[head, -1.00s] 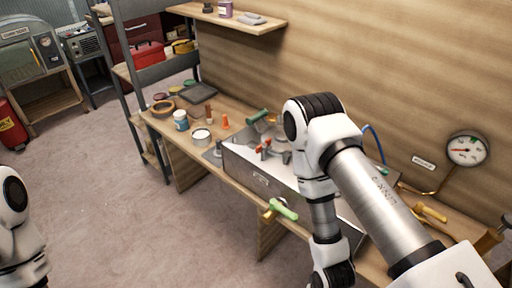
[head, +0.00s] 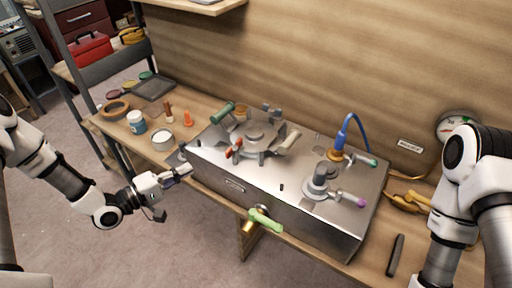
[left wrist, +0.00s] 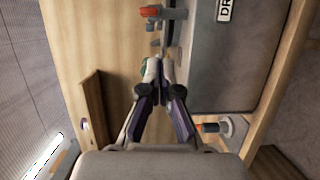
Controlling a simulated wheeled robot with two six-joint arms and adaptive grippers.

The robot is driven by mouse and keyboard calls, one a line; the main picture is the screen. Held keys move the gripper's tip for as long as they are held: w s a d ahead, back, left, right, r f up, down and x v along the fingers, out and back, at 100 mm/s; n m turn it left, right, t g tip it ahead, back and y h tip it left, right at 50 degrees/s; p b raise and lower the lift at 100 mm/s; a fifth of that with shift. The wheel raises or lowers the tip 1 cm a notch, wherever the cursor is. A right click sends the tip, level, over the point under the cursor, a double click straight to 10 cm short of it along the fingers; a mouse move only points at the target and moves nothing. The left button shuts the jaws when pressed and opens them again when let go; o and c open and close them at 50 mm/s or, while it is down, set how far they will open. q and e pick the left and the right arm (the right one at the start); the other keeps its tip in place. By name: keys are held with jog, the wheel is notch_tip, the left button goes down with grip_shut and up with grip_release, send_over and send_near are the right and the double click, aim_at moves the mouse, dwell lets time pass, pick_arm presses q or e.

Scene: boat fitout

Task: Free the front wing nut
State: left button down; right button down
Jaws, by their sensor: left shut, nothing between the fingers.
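A steel box (head: 240,187) stands on the bench in the head view. A round grey fitting (head: 258,135) on its top has a red-orange part (head: 234,150) at its front left, a green handle (head: 222,112) and a grey handle (head: 290,138). I cannot tell which part is the front wing nut. My left gripper (head: 184,172) is shut and empty at the box's left front corner, apart from the red-orange part. In the left wrist view its fingertips (left wrist: 154,72) meet beside the box wall. My right gripper is outside the frame.
A green-handled brass valve (head: 262,217) projects from the box front. A second fitting with a purple-tipped lever (head: 345,200) and a blue hose (head: 358,130) occupy the box's right. Cans and a white pot (head: 163,140) stand on the bench to the left.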

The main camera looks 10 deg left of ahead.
aim_at(235, 154)
pick_arm(q)
jog(key=w+d+r+t+p, duration=0.1)
jog(key=w+d, duration=0.6)
jog(key=shift+d+n+y, duration=0.2)
jog(key=shift+n+y, duration=0.1)
jog(key=shift+y, duration=0.1)
dwell(0.5)
jog(key=shift+w, duration=0.1)
